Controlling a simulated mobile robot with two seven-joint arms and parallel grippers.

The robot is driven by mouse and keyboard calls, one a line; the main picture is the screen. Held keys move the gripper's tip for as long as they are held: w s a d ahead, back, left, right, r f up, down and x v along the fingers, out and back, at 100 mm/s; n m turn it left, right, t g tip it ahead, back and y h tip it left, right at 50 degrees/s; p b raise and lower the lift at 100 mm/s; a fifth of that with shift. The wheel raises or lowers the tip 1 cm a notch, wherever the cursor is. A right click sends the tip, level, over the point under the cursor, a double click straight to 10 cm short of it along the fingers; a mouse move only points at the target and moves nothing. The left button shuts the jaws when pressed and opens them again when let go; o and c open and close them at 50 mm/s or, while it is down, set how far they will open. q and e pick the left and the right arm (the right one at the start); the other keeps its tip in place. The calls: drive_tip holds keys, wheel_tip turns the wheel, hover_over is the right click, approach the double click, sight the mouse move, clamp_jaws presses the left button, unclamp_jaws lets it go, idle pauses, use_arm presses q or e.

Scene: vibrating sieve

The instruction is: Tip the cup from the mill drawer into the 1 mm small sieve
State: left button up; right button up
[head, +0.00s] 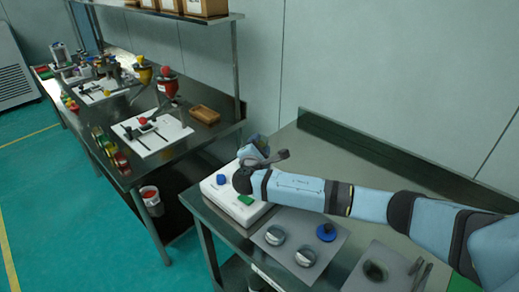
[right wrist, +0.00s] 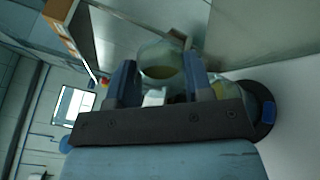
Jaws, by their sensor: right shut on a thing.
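My right gripper (head: 262,148) is over the white machine (head: 214,191) at the left end of the near bench. In the right wrist view my right gripper (right wrist: 155,85) is shut on a clear cup (right wrist: 160,56). The cup shows yellowish-brown matter inside and looks tilted in that picture. In the head view the cup is small and mostly hidden by the gripper. A dark round rim with a blue part (right wrist: 267,112) lies at the right of the wrist view; I cannot tell whether it is the 1 mm small sieve. My left gripper is out of view.
Two round metal-looking pieces (head: 276,234) and a blue round piece (head: 326,232) lie on a grey mat. A dark round item (head: 375,270) lies on another sheet nearer me. A wooden tray (head: 204,114) and a white board (head: 150,132) are on the far bench.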

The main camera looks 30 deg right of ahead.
drive_tip(key=shift+s+a+f+t+h+b, duration=0.15)
drive_tip(key=shift+t+h+b, duration=0.4)
drive_tip(key=shift+b, duration=0.35)
drive_tip(key=shift+r+b, duration=0.2)
drive_tip(key=shift+b, duration=0.1)
drive_tip(key=shift+r, duration=0.1)
idle(0.7)
